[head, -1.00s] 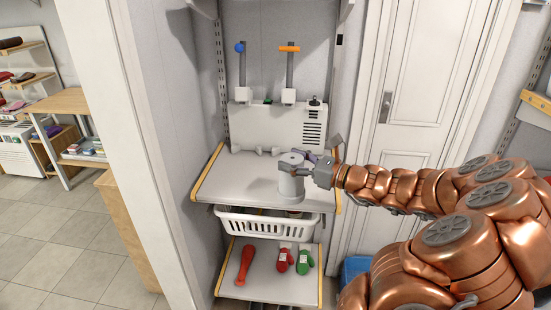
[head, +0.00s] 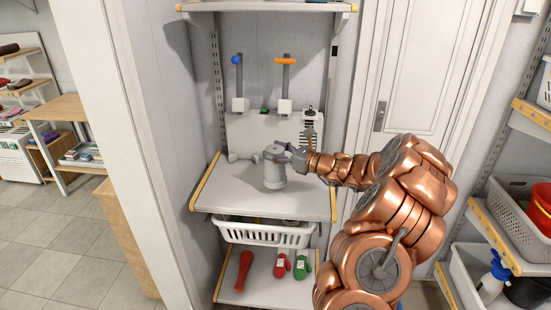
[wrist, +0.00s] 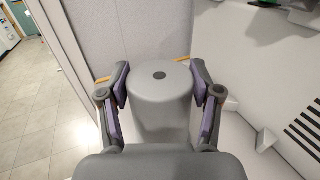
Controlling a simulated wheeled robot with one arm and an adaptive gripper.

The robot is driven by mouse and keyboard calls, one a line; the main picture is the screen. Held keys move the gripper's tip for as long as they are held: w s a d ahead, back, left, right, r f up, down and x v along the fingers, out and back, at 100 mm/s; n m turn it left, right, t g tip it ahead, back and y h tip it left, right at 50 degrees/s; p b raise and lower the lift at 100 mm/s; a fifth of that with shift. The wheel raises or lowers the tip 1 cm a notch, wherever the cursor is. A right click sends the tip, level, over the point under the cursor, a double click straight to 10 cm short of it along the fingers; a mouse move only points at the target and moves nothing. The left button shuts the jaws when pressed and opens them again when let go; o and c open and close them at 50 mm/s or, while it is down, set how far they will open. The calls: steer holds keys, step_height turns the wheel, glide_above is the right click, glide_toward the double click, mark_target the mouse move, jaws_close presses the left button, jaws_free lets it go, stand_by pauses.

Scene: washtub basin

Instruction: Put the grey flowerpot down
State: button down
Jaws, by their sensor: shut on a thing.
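The grey flowerpot (head: 274,170) is upside down, its flat base with a small dark hole facing up. It is over the left-middle part of the grey shelf board (head: 306,202). I cannot tell whether its lower rim touches the board. My gripper (head: 285,154) comes from the right and is shut on the pot near its top. In the wrist view the pot (wrist: 161,98) stands between the two purple-padded fingers, one on each side. The pot's lower part is hidden by my gripper in that view.
Behind the pot is a white panel unit with a blue-knobbed lever (head: 237,61) and an orange-handled lever (head: 284,61). Below hangs a white basket (head: 262,234). The lower shelf holds a red bat-like object (head: 243,270) and mitten-like things. The board's front and right are clear.

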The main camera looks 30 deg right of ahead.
steer(key=shift+w+d, duration=0.1)
steer(key=shift+w, duration=0.25)
steer(key=shift+f+p, duration=0.6)
steer(key=shift+f, duration=1.25)
steer(key=shift+c, duration=1.1)
jaws_free()
steer(key=shift+f, duration=0.1)
steer(key=shift+s, duration=0.2)
steer(key=b+v, duration=0.2)
steer(key=v, duration=0.9)
steer(key=shift+s+d, duration=0.15)
steer(key=shift+s, duration=0.15)
